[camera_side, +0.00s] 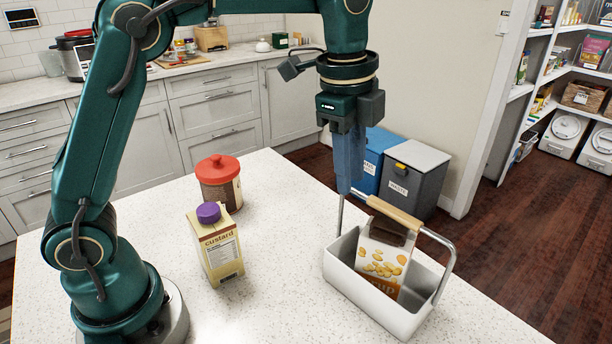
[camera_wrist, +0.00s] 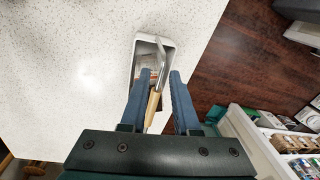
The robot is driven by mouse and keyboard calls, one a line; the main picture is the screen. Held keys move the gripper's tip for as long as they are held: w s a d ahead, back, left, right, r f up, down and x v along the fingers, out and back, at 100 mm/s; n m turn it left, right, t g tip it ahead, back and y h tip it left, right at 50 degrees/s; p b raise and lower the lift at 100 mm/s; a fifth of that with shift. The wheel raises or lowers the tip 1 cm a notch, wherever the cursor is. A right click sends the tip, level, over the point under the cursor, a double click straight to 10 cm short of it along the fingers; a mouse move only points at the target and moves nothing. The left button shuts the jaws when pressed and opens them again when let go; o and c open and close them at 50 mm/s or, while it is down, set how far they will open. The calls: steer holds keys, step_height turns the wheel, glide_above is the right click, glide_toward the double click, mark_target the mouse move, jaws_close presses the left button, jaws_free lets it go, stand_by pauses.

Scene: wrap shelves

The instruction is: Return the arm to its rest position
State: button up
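My gripper (camera_side: 345,190) points straight down just above the far left end of the white caddy (camera_side: 372,310). In the wrist view my gripper (camera_wrist: 161,72) has its two blue fingers apart, with no object clamped between them. The caddy's wooden handle (camera_side: 395,213) is beside the fingertips in the side view; in the wrist view the handle (camera_wrist: 153,108) appears between the fingers. I cannot tell if a finger touches it. A soup carton (camera_side: 382,265) leans inside the caddy under the handle.
A custard carton (camera_side: 217,248) with a purple cap and a red-lidded jar (camera_side: 219,183) stand on the white speckled counter (camera_side: 270,285) left of the caddy. Blue and grey bins (camera_side: 413,178) stand on the floor beyond. The counter between custard and caddy is clear.

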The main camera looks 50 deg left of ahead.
steer(key=s+a+f+n+t, duration=0.1)
steer(key=s+a+n+t, duration=0.1)
steer(key=s+n, duration=0.5)
steer(key=s+a+f+n+t, duration=0.1)
steer(key=s+a+n+t, duration=0.1)
steer(key=s+n, duration=0.6)
steer(key=shift+s+a, duration=0.55)
steer(key=shift+s, duration=0.1)
stand_by(1.9)
